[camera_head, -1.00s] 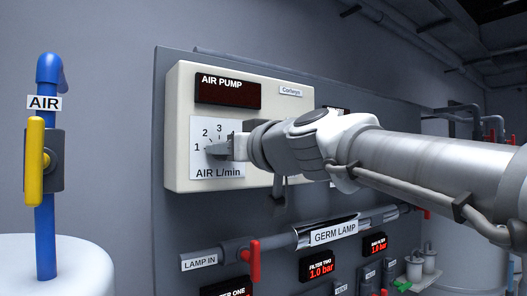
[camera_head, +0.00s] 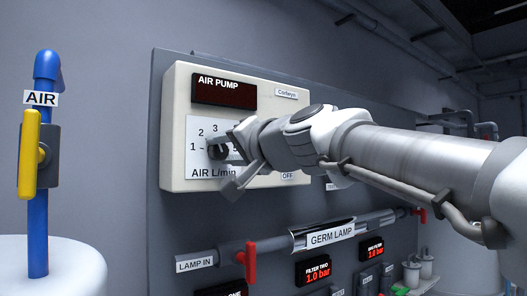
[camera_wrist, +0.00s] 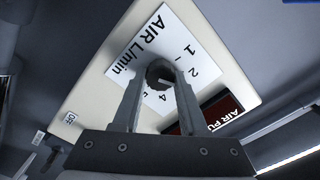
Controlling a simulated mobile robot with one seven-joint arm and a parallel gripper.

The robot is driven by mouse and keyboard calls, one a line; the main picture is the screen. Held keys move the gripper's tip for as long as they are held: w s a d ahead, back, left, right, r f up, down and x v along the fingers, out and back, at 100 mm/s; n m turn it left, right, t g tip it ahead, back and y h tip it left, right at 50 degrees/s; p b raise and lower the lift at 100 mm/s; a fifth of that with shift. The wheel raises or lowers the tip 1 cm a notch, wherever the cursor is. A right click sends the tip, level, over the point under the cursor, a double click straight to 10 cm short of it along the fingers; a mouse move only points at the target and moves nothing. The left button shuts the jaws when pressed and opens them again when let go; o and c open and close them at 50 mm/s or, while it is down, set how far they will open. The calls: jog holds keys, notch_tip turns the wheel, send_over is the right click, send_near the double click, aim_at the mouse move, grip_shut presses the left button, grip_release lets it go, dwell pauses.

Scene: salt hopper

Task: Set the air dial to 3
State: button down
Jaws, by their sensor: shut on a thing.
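The air dial (camera_head: 217,151) is a dark round knob on a white scale plate (camera_head: 203,126) marked "AIR L/min", on the cream air pump box (camera_head: 181,97). In the head view the numbers 1, 2 and 3 show around its left and upper side; my gripper hides part of the right side. My gripper (camera_head: 226,154) is at the dial, its fingers tilted. In the wrist view my gripper (camera_wrist: 160,80) has its two fingers on either side of the dial (camera_wrist: 157,71), shut on it. I cannot tell which number the dial points to.
The pump's display (camera_head: 224,92) is dark. An "OFF" label (camera_head: 288,176) is at the box's lower right. Below run the germ lamp pipe (camera_head: 330,234) and a red valve handle (camera_head: 250,262). A blue air pipe with a yellow handle (camera_head: 29,153) stands at the left.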

jog(key=shift+m, duration=2.3)
jog(key=shift+c, duration=2.2)
grip_release()
jog(key=b+v, duration=0.1)
jog(key=v, duration=1.6)
jog(key=shift+s+d+b, duration=0.15)
jog(key=shift+d+b, duration=0.05)
jog(key=shift+b, duration=0.2)
